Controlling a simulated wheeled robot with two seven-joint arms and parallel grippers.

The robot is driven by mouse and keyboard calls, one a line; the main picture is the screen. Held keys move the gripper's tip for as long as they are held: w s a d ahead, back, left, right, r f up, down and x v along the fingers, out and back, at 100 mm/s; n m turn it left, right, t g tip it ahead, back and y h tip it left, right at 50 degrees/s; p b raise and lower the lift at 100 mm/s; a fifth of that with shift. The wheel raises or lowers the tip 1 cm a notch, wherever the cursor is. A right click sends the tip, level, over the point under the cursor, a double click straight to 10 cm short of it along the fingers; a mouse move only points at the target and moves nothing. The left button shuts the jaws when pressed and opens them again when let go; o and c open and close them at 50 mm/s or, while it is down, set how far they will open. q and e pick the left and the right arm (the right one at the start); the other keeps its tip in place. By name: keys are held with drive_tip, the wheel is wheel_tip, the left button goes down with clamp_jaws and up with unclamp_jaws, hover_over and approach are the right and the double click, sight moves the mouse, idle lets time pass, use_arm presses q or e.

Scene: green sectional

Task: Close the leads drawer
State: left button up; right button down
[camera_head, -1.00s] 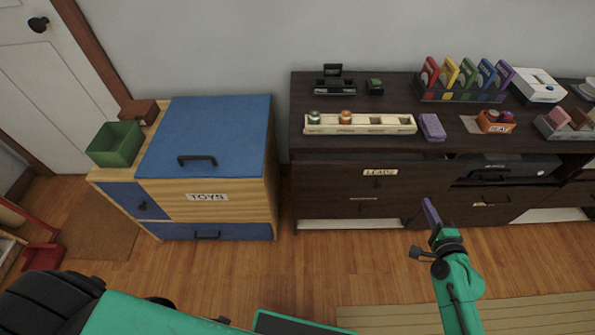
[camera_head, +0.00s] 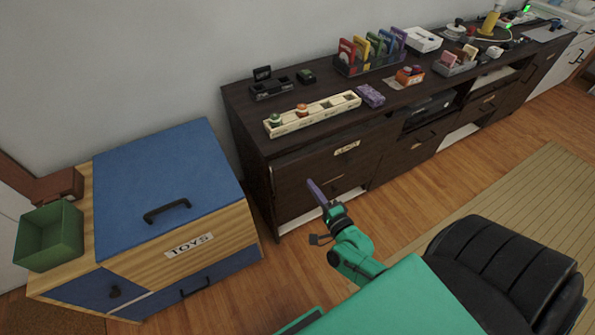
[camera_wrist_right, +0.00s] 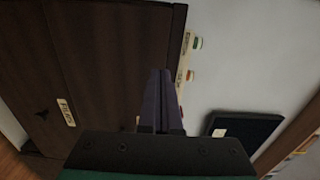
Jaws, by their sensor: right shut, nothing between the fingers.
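The leads drawer (camera_head: 320,165) is a dark brown front with a white LEADS label (camera_head: 347,148), at the near left end of the long dark cabinet. I cannot tell how far it stands out from the cabinet. My right gripper (camera_head: 317,191) is shut and empty, its purple fingers pointing up toward the cabinet fronts below the label. In the right wrist view its fingers (camera_wrist_right: 162,98) show together in front of dark wood. Contact with the front cannot be told. A labelled dark front (camera_wrist_right: 66,112) shows at left there; its label is unclear. My left gripper is out of view.
A wooden chest (camera_head: 190,247) marked TOYS, with a blue lid, stands left of the cabinet. A pale tray (camera_head: 340,105) with jars and a purple block (camera_head: 370,95) sit on the cabinet top. Wood floor (camera_head: 420,210) is open in front.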

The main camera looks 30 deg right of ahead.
sight(296, 163)
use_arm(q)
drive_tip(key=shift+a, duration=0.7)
use_arm(e)
drive_tip(key=w, duration=0.7)
drive_tip(key=shift+w, duration=0.15)
drive_tip(key=w+b, duration=0.2)
drive_tip(key=w, duration=0.2)
drive_tip(key=shift+w+d+f, duration=0.1)
drive_tip(key=shift+w, duration=0.2)
drive_tip(key=shift+s+r, duration=0.1)
drive_tip(key=shift+r, duration=0.25)
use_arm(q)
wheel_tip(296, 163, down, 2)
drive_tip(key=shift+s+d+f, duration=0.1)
use_arm(e)
drive_tip(key=shift+r, duration=0.1)
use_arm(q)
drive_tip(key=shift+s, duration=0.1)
